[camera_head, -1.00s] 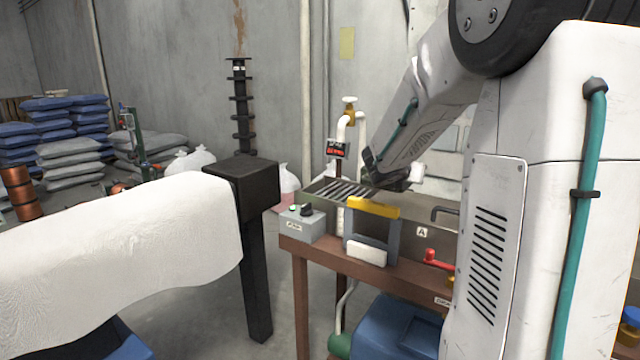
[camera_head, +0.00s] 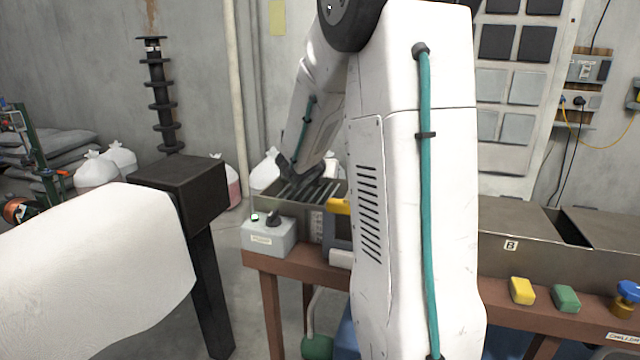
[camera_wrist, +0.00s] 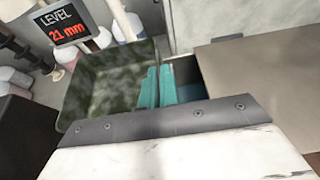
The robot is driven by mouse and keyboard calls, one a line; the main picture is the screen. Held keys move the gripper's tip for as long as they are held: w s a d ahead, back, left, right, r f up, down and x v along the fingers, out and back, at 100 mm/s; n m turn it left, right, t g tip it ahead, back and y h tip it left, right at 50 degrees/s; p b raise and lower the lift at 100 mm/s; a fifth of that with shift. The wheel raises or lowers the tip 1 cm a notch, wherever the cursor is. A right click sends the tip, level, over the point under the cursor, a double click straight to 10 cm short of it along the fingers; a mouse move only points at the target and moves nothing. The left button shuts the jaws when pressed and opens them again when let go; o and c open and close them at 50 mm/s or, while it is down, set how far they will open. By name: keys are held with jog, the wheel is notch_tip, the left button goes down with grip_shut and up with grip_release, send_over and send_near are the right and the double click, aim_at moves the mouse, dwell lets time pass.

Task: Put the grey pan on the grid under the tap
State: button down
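The grey pan (camera_wrist: 104,85), greenish and mottled inside, fills the left middle of the wrist view. My gripper (camera_wrist: 158,87) has its teal fingers close together at the pan's right wall, one on each side of it, and appears shut on that wall. The pan looks roughly level. In the head view my arm hides the tap, and I cannot make out the pan there. The dark-barred grid (camera_head: 292,190) shows under my wrist, partly hidden. I cannot tell the gap between pan and grid.
A display (camera_wrist: 62,24) reads LEVEL 21 mm. A grey control box (camera_head: 268,236) stands on the bench's left corner. A black post (camera_head: 180,190) stands to the left. Basin B (camera_head: 510,235) is on the right, with a yellow block (camera_head: 522,290) and green block (camera_head: 566,298) in front.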

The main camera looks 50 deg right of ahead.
aim_at(326, 181)
jog(key=shift+f, duration=2.1)
jog(key=c, duration=1.7)
grip_release()
jog(key=shift+f, duration=0.1)
jog(key=s+a+r+m+g+y, duration=0.1)
jog(key=s+a+r+m+g, duration=0.1)
jog(key=s+a+r+m, duration=0.4)
jog(key=s+a+r+m+g+y, duration=0.1)
jog(key=s+a+r+m, duration=0.1)
jog(key=s+a+m, duration=0.65)
jog(key=s+a+m+y, duration=0.2)
jog(key=s+a+y, duration=0.1)
jog(key=a, duration=0.5)
jog(key=s+a+f+m+y, duration=0.1)
jog(key=s+a+m+y, duration=0.2)
jog(key=a, duration=0.5)
jog(key=s+a+m+y, duration=0.3)
jog(key=s+a, duration=0.3)
jog(key=a, duration=0.2)
jog(key=shift+a+f+g+y, duration=0.3)
jog(key=shift+g+y, duration=0.1)
jog(key=shift+y, duration=0.3)
